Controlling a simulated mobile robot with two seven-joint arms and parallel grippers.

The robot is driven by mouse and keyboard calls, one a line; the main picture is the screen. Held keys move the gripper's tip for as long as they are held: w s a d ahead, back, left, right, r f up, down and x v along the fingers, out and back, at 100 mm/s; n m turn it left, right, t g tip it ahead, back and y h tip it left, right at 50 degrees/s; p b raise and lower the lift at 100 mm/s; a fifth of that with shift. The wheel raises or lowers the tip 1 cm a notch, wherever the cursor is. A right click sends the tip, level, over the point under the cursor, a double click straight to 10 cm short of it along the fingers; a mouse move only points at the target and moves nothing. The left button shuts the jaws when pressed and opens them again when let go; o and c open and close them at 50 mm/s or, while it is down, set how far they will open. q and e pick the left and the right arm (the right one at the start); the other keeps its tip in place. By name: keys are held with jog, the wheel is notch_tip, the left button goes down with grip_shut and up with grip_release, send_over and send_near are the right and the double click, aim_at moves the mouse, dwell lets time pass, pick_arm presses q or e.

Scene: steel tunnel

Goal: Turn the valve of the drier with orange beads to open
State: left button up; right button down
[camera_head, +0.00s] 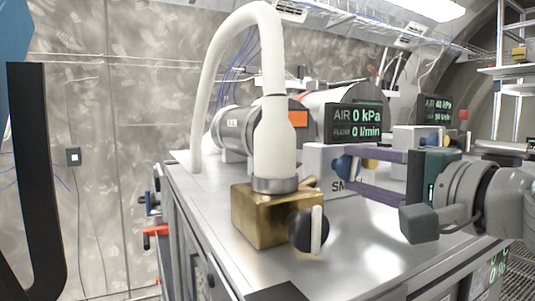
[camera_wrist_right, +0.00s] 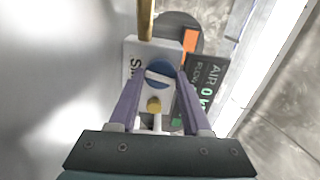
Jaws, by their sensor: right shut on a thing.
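A white box (camera_head: 318,160) with lettering starting "SM" stands on the steel bench and carries a blue round valve knob (camera_head: 347,164) with a pale bar across it, seen face-on in the right wrist view (camera_wrist_right: 158,74). An orange window (camera_head: 298,118) shows on the unit behind it; single beads cannot be made out. My right gripper (camera_head: 348,172) reaches in from the right. Its purple fingers lie on either side of the blue knob, shut on it. A yellow knob (camera_wrist_right: 154,105) sits between the fingers, nearer the palm.
A display (camera_head: 355,123) reads AIR 0 kPa and 0 l/min. A brass block (camera_head: 262,215) with a black knob (camera_head: 309,230) and a white hose (camera_head: 272,130) stands at the front left. A similar unit with another display (camera_head: 436,109) is behind. Bare bench top (camera_head: 350,235) lies in front.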

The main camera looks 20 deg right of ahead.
jog(key=shift+n+p, duration=0.65)
jog(key=shift+n, duration=0.45)
jog(key=shift+c, duration=1.8)
grip_release()
jog(key=shift+s+d+f+b, duration=0.1)
jog(key=shift+s+f+b, duration=0.05)
jog(key=shift+s+b, duration=0.3)
jog(key=s+b, duration=0.1)
jog(key=s, duration=0.1)
jog(key=s+b, duration=0.2)
jog(key=s, duration=0.1)
jog(key=s+b, duration=0.1)
jog(key=s, duration=0.2)
jog(key=shift+d+b, duration=0.25)
jog(key=shift+b, duration=0.05)
jog(key=shift+s, duration=0.55)
